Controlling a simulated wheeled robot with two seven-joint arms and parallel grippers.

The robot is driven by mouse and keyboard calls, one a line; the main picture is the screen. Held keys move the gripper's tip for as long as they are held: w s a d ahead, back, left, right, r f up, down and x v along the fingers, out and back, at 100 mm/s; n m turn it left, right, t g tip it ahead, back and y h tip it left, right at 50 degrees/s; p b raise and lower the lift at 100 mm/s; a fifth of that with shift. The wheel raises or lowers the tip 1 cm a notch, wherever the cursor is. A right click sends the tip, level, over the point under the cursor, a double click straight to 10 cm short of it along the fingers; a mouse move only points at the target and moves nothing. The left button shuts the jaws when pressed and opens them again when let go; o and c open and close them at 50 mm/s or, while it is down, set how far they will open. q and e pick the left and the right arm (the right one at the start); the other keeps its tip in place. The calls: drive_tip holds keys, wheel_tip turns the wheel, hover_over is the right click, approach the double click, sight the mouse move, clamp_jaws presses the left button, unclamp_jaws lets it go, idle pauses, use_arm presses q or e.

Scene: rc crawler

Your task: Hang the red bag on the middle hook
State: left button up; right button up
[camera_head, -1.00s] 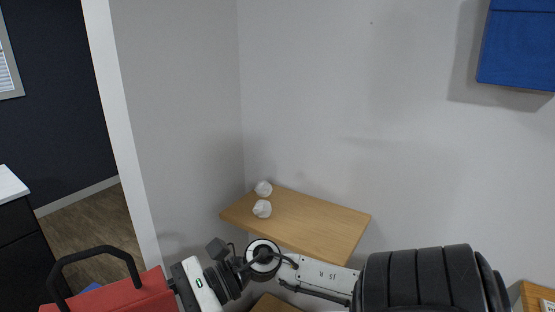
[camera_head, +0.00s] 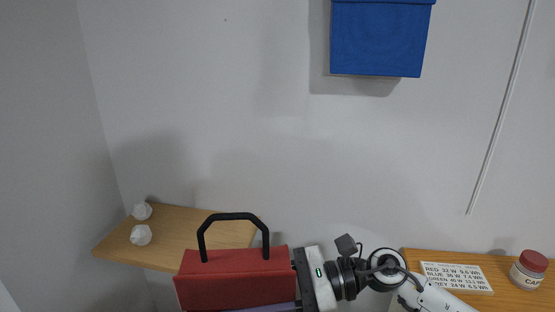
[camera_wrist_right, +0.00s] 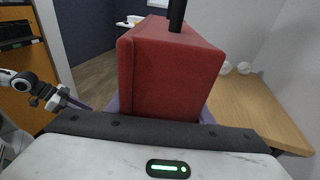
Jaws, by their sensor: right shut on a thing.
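The red bag (camera_head: 235,275) is a boxy block with a black arched handle, upright at the bottom centre of the head view. It also fills the upper middle of the right wrist view (camera_wrist_right: 170,75). My right gripper (camera_head: 245,307) comes in from the right and is shut on the bag, its pale purple fingers along the bag's sides. In the right wrist view, part of my left arm shows at the left with its gripper (camera_wrist_right: 75,102) small and unclear. No hook shows in any view.
A blue box-like thing (camera_head: 378,40) is high on the wall, its top cut off. A wooden shelf (camera_head: 185,225) with two white lumps lies behind the bag. At right, a wooden surface (camera_head: 420,258) bears a printed card (camera_head: 457,277) and a red-lidded jar (camera_head: 529,270). The wall between is bare.

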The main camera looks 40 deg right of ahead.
drive_tip(key=w+a+r+m+t+h+b, duration=0.1)
drive_tip(key=w+r+b, duration=0.1)
drive_tip(key=w+r, duration=0.65)
drive_tip(key=w+a+r+m+t+b, duration=0.15)
drive_tip(key=w+r, duration=0.45)
drive_tip(key=r, duration=0.6)
drive_tip(key=s+d+r+m+t+h+b, duration=0.15)
drive_tip(key=d+r+m+h, duration=0.3)
drive_tip(key=r, duration=0.75)
drive_tip(key=s+d+r+m+t+h+b, duration=0.1)
drive_tip(key=s+d+r+m+t+h, duration=0.25)
drive_tip(key=r, duration=0.85)
drive_tip(key=w+d+f+p, duration=0.1)
drive_tip(key=w+d, duration=0.8)
drive_tip(key=shift+d+f+g+h+p, duration=0.25)
drive_tip(key=shift+d+g+h+p, duration=0.1)
drive_tip(key=shift+h+p, duration=0.05)
drive_tip(key=shift+m, duration=0.25)
